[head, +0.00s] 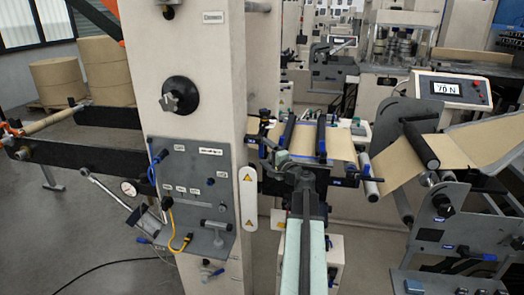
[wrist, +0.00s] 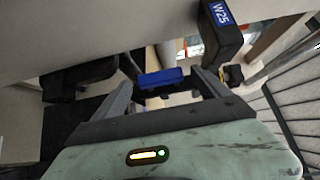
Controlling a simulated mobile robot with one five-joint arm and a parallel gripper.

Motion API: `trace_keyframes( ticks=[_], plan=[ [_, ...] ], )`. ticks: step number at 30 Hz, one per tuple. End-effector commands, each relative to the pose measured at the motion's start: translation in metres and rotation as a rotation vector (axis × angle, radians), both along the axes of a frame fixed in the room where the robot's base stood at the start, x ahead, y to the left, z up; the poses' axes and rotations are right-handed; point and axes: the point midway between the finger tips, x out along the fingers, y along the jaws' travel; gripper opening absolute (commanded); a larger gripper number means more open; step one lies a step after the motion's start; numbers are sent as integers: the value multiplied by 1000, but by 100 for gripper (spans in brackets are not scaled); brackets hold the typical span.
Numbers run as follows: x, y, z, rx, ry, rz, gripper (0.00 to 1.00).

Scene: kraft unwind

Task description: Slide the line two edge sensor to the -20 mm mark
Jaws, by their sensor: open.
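In the wrist view my gripper (wrist: 163,84) has its two dark fingers spread apart. A blue block (wrist: 160,78) shows between and beyond the fingertips; I cannot tell whether either finger touches it. A black block with a blue "W25" label (wrist: 220,32) hangs above the right finger. In the head view my gripper (head: 296,163) is at the near edge of the brown kraft web (head: 342,146), and its fingertips are hard to make out. Dark blue-marked bars (head: 321,135) stand across the web. I cannot tell which part is the line two edge sensor, and no scale mark is readable.
A pale machine column (head: 217,100) with a grey panel (head: 190,190) stands left of my arm. A yellow cable (head: 171,228) hangs from the panel.

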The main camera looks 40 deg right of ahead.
Motion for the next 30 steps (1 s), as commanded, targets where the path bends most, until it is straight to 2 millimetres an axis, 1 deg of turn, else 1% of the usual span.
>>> trace_keyframes(
  ticks=[1, 3, 5, 7, 12, 13, 14, 15, 17, 18, 20, 21, 22, 26, 30],
  plan=[
    [12, -5, 0, 0, 0, 1, 85],
    [22, -8, 0, 0, 0, -1, 85],
    [28, -9, 0, 0, 0, -2, 85],
    [31, -10, 0, 0, 0, -3, 85],
    [30, -9, 0, 0, 0, -4, 85],
    [30, -9, 0, 0, 0, -4, 83],
    [30, -9, 0, 0, 0, -4, 74],
    [30, -10, 0, 0, 0, -4, 63],
    [29, -10, 0, 0, 0, -4, 46],
    [29, -10, 0, 0, 0, -5, 35],
    [29, -10, 0, 0, 0, -5, 19],
    [29, -10, 0, 0, 0, -5, 8],
    [29, -10, 0, 0, 0, -5, 0],
    [27, -8, 0, -1, 1, -5, 0],
    [18, 6, 0, -1, 1, -5, 0]
  ],
)
